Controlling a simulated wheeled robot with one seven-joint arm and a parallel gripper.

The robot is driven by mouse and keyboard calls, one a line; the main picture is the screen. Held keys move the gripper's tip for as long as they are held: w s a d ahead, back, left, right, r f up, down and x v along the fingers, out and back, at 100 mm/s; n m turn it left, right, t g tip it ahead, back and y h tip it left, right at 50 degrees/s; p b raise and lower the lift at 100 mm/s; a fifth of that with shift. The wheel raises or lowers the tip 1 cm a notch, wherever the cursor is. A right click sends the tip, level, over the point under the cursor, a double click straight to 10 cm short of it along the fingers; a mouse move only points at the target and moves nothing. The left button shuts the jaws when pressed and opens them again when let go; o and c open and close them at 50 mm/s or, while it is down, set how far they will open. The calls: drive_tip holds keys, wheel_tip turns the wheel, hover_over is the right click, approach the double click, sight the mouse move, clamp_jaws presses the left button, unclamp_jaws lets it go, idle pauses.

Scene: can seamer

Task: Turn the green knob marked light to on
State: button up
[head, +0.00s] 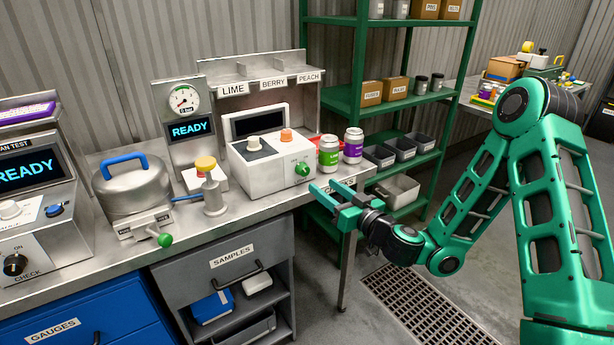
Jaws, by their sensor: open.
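A green knob (303,169) sits on the front face of a white box (259,160) on the metal bench. The small lettering around it is too small to read, so I cannot tell its setting. My gripper (328,205) is at the bench's right front edge, to the right of and nearer than the knob. Its green fingers are apart, with nothing seen between them, and it does not touch the knob.
A green can (328,153) and a purple can (353,145) stand right of the box, close to my gripper. A yellow-topped metal post (213,195) and a lidded metal pot (132,184) stand to the left. Green shelves (398,105) rise behind.

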sight(306, 172)
drive_tip(key=shift+x, duration=4.5)
drive_tip(key=shift+r, duration=0.1)
